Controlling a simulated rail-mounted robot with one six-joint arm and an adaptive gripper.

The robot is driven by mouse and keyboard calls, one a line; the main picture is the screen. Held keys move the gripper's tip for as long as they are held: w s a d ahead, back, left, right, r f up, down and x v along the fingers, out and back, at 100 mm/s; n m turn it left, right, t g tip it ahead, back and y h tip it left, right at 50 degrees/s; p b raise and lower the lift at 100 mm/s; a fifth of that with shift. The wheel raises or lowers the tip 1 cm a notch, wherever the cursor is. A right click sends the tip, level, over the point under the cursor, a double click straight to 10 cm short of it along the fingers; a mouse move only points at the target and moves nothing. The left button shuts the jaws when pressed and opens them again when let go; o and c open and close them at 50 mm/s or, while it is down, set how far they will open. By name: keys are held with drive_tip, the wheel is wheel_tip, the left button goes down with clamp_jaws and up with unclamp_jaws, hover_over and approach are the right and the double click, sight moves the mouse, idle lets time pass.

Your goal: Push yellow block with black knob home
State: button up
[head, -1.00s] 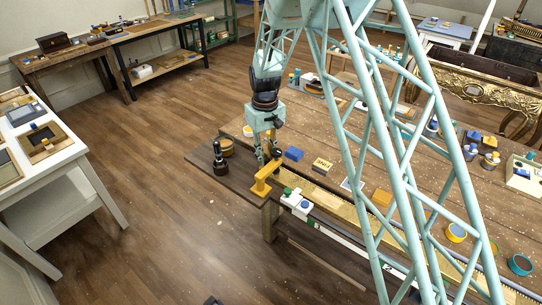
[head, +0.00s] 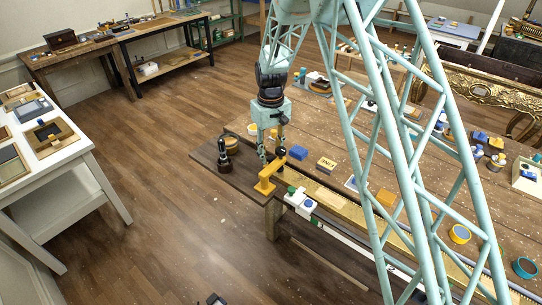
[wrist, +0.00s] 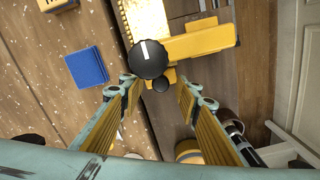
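The yellow block (head: 267,178) sits at the near left end of the long brass-coloured strip on the workbench. Its black knob (head: 281,152) stands at its far end. In the wrist view the yellow block (wrist: 200,42) lies at upper right, with the round black knob (wrist: 149,59), marked by a white line, at its left end. My gripper (wrist: 158,86) is open and empty. Its two fingers point toward the knob, and the knob shows just beyond and between their tips. In the head view my gripper (head: 271,148) is just left of the knob. I see no contact.
A blue block (head: 298,152) and a box marked FINE (head: 326,164) lie to the right on the bench. A black-handled tool (head: 223,157) and a round yellow tin (head: 232,144) stand left of my gripper. A white piece with green and blue buttons (head: 300,200) sits in front.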

sight(272, 159)
wheel_tip(272, 159, up, 11)
idle(0.7)
drive_tip(key=shift+r, duration=0.1)
drive_tip(key=s+d+r+m+t+b, duration=0.25)
drive_tip(key=s+d+r+b, duration=0.35)
drive_tip(key=s+d+r, duration=1.45)
drive_tip(key=s+d+f+m+b, duration=0.1)
drive_tip(key=s+d+m+b, duration=0.1)
drive_tip(key=s, duration=1.4)
drive_tip(key=s+d+f+m+t+b, duration=0.1)
drive_tip(key=s+d, duration=0.5)
drive_tip(key=s, duration=1.1)
drive_tip(key=f+m+b, duration=0.1)
drive_tip(key=b, duration=0.1)
drive_tip(key=shift+b, duration=0.4)
drive_tip(key=shift+t, duration=0.25)
